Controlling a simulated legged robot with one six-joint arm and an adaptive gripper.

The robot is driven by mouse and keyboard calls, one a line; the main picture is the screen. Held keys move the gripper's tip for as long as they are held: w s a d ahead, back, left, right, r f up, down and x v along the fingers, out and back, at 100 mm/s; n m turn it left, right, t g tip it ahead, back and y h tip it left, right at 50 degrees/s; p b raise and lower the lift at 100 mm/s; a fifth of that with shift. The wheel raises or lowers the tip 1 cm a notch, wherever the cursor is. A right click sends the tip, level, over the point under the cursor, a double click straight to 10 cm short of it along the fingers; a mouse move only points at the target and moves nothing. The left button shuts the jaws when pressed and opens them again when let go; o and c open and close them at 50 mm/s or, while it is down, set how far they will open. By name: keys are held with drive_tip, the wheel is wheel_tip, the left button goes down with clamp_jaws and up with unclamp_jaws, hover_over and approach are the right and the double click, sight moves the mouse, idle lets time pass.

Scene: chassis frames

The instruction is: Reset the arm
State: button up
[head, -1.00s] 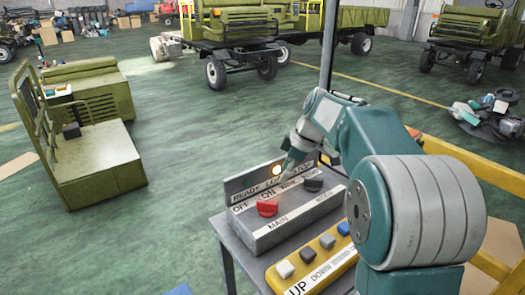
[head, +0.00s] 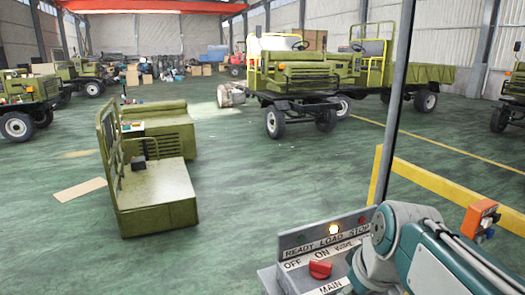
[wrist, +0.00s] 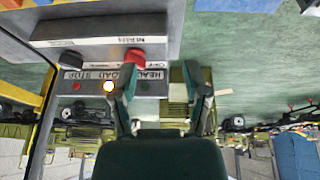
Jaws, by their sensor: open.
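My gripper (wrist: 161,72) shows in the wrist view with its two fingers spread apart and nothing between them. The control box shows upside down in that view, partly behind the left finger. In the head view my arm is folded at the lower right, and its gripper cannot be made out. The grey control box (head: 290,277) stands beside the arm, with a red knob (head: 320,270) by the OFF and ON labels. The red knob (wrist: 135,56) and a black knob (wrist: 67,58) show in the wrist view.
A yellow rail (head: 450,190) and a grey post (head: 393,110) stand close behind my arm. An olive cab frame (head: 155,195) stands on the green floor at left. Olive trucks (head: 300,90) stand farther back. Open floor lies between the box and the cab frame.

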drive_tip(key=s+f+m+t+h, duration=0.1)
drive_tip(key=s+f+m, duration=0.3)
drive_tip(key=s, duration=0.5)
drive_tip(key=shift+s+f+m+t, duration=0.15)
drive_tip(key=shift+m+t, duration=0.15)
drive_tip(key=shift+a, duration=0.1)
